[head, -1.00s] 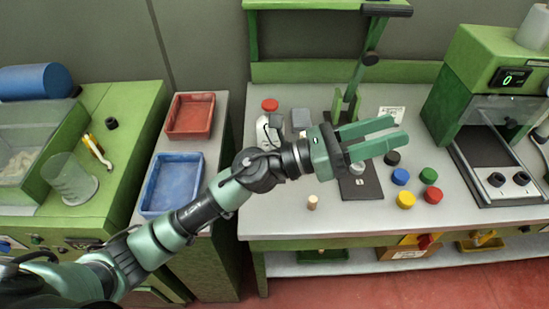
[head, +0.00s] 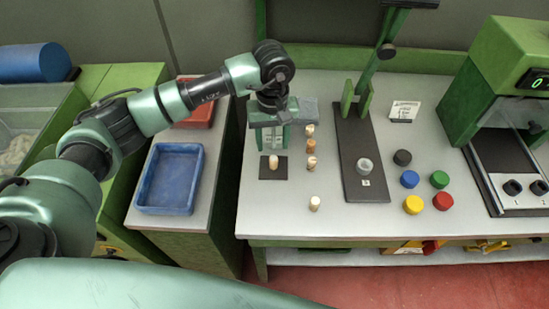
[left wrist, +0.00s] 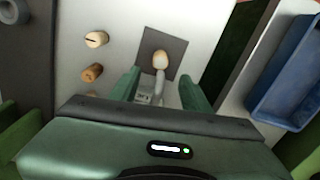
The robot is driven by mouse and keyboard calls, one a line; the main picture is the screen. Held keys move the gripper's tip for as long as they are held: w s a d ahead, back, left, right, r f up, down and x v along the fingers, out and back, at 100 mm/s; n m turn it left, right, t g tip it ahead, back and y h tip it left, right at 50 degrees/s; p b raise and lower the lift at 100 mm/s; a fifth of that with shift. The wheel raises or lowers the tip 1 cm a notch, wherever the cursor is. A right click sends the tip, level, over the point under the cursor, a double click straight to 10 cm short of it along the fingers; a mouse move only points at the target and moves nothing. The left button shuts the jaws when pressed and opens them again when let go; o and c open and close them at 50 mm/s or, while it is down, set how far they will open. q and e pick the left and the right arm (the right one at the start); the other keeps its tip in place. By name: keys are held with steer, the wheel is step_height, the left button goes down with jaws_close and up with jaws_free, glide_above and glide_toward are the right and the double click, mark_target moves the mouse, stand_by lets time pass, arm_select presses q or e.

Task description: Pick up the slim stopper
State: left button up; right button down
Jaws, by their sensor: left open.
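A pale, narrow stopper (head: 273,161) stands on a small dark square pad (head: 268,175); it also shows in the left wrist view (left wrist: 160,59). Several other cork stoppers are in a rough row to its right, including a brown one (head: 309,145), a two-tone one (head: 311,162) and a pale one (head: 315,203). I cannot tell for certain which is the slim one. My left gripper (head: 271,139) points down over the bench by the pad, open and empty. In the left wrist view its fingers (left wrist: 160,84) spread to either side of a grey piece near the pad stopper.
A dark strip (head: 360,140) with a grey stopper-like piece (head: 364,166) lies right of the row. Coloured caps, such as a yellow one (head: 413,204), lie beyond it. A blue tray (head: 170,208) is to the left. The bench front is clear around the nearest stopper.

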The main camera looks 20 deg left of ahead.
mark_target(274, 158)
arm_select(q)
steer(key=f, duration=0.1)
steer(key=f+p, duration=0.1)
steer(key=f, duration=0.1)
steer(key=s+f+p, duration=0.1)
steer(key=shift+d+f, duration=0.15)
steer(key=shift+d, duration=0.15)
steer(key=shift+w+f, duration=0.1)
steer(key=shift+f, duration=0.25)
jaws_close()
